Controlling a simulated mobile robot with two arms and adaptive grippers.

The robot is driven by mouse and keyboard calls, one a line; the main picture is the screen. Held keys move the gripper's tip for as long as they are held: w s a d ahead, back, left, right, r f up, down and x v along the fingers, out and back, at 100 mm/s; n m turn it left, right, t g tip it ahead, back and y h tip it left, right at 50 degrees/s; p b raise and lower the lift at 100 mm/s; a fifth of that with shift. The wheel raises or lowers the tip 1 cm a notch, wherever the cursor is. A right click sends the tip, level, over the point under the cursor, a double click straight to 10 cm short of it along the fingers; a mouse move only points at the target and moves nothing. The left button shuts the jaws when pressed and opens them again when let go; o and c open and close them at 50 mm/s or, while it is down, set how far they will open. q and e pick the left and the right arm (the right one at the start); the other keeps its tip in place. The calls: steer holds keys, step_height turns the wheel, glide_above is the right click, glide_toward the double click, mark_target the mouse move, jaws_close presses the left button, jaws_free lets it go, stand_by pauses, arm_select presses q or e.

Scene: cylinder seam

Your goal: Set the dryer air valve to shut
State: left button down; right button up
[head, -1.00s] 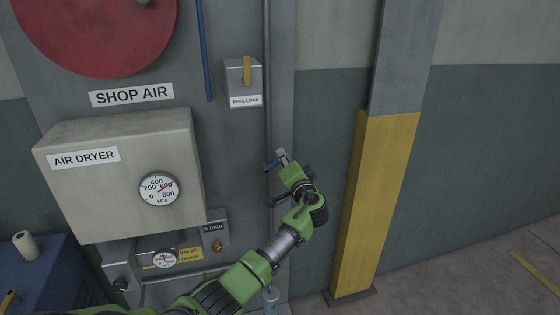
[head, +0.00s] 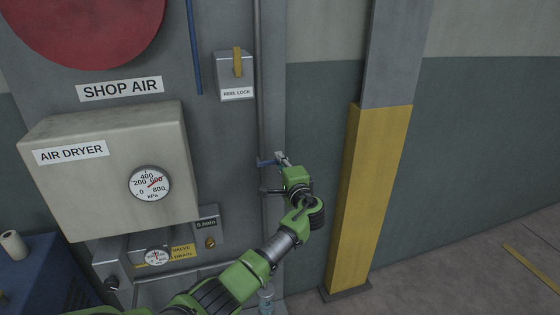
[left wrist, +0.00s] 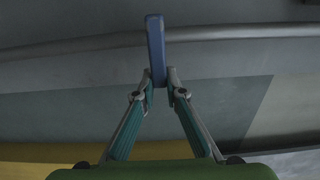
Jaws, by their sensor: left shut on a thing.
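The dryer air valve has a blue lever (head: 265,163) at the upright grey pipe, right of the air dryer box (head: 110,180). The lever sticks out sideways, nearly level, across the pipe. My left gripper (head: 281,158) is at the lever's right part, its fingers small and partly hidden by my green wrist. In the left wrist view, the blue lever (left wrist: 155,45) stands across the pipe, and my left gripper's fingertips (left wrist: 159,82) are shut on its near end. The valve body is mostly hidden. My right gripper is not in view.
A grey reel lock box (head: 234,75) with a yellow handle is above left of the valve. A yellow and grey post (head: 368,200) stands close right of my arm.

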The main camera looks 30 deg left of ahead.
arm_select(q)
steer(key=shift+f, duration=0.15)
steer(key=c, duration=2)
jaws_free()
steer(key=shift+c, duration=0.2)
steer(key=v, duration=1.2)
